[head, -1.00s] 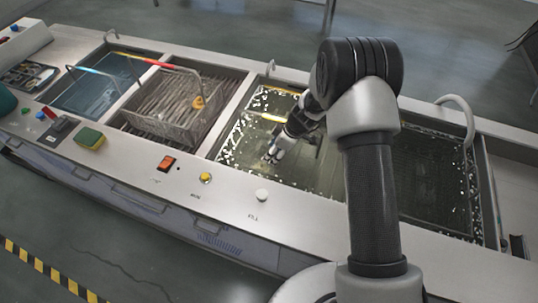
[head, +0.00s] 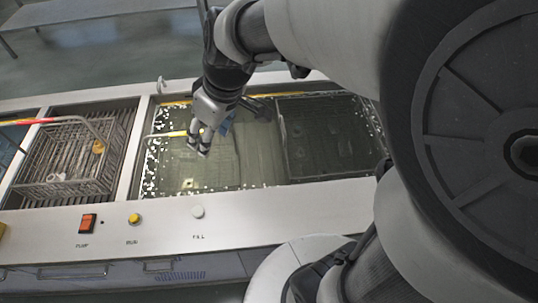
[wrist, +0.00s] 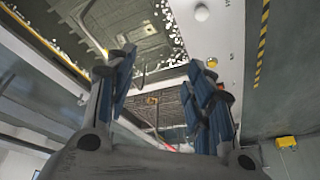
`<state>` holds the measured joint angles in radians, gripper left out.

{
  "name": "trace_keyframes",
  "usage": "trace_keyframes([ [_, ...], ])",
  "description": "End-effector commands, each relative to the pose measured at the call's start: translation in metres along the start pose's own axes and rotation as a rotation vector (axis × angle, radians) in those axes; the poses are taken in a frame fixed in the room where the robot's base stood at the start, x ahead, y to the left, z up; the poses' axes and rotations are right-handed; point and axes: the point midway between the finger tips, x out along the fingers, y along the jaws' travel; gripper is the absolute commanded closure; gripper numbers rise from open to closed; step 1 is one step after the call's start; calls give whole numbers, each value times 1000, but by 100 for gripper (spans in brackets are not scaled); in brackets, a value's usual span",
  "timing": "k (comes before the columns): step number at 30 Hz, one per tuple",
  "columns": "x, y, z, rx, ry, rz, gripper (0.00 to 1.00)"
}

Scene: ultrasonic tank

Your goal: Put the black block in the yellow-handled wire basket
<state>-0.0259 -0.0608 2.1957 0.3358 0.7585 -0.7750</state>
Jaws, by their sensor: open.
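My gripper (head: 199,144) is over the left part of the water-filled tank, pointing down, its fingers apart. In the wrist view its two blue-padded fingers (wrist: 167,92) are spread with nothing held between them. A yellow handle (head: 170,134) shows just left of the gripper in the tank; its basket is hard to make out under the water. The handle also shows in the wrist view (wrist: 96,40). A dark shape (head: 262,108) lies in the tank right of the gripper; I cannot tell whether it is the black block. I make out no other candidate now.
A red-handled wire basket (head: 68,178) stands in the slatted bay left of the tank. Dark mesh (head: 320,140) shows in the tank's right part. An orange switch (head: 87,222), a yellow button (head: 134,218) and a white knob (head: 198,211) sit on the front ledge.

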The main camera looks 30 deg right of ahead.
Motion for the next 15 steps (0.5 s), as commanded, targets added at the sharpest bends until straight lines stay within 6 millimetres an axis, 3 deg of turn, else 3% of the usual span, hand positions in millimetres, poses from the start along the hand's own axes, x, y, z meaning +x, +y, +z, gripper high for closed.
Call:
trace_keyframes([
  [1,-23,-7,17,53,9,33,52],
  [6,-69,-26,78,264,23,136,52],
  [12,-91,-37,133,460,52,234,52],
  [15,-94,-39,146,512,63,259,52],
])
